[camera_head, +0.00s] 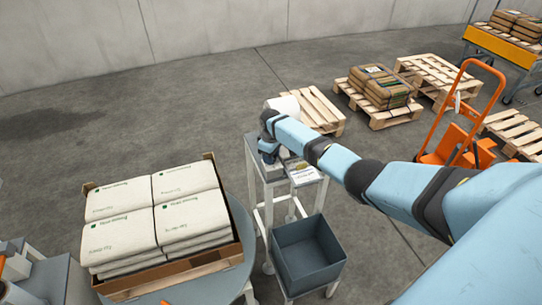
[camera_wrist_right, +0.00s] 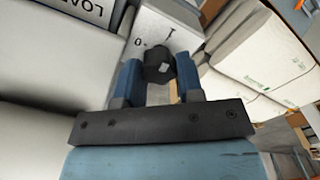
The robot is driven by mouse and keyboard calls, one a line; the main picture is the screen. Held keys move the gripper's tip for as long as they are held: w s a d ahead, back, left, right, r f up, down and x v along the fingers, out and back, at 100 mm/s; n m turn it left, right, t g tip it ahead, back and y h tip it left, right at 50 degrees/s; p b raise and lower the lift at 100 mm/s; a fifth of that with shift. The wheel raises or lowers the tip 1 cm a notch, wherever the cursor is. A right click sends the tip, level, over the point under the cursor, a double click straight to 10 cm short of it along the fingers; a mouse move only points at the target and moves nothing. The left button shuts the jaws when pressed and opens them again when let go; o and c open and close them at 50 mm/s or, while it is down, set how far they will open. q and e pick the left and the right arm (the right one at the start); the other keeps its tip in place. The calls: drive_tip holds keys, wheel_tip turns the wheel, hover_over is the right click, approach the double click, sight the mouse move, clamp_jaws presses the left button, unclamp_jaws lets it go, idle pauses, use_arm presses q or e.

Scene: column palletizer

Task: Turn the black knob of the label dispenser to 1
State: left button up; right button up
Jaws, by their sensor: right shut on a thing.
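The black knob (camera_wrist_right: 159,62) shows in the wrist view on a pale panel of the label dispenser (camera_wrist_right: 165,20). A 0 mark and a stroke like a 1 are printed beside it. Which mark the knob points at is hard to tell. My right gripper (camera_wrist_right: 159,75) is shut on the knob, one blue finger on each side. In the head view my right gripper (camera_head: 268,149) is at the dispenser on a grey stand, and the arm hides the knob. A white roll (camera_head: 286,106) shows just behind the wrist. My left gripper is not in view.
A grey bin (camera_head: 308,254) stands in front of the dispenser stand (camera_head: 255,165). Left of it, white sacks (camera_head: 158,215) fill an open carton on a round table. Pallets (camera_head: 318,110) and an orange hand truck (camera_head: 462,125) stand behind. The floor at back left is clear.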

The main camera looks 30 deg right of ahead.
drive_tip(key=shift+m, duration=0.5)
drive_tip(key=shift+w, duration=0.1)
drive_tip(key=o, duration=0.9)
drive_tip(key=shift+r, duration=0.1)
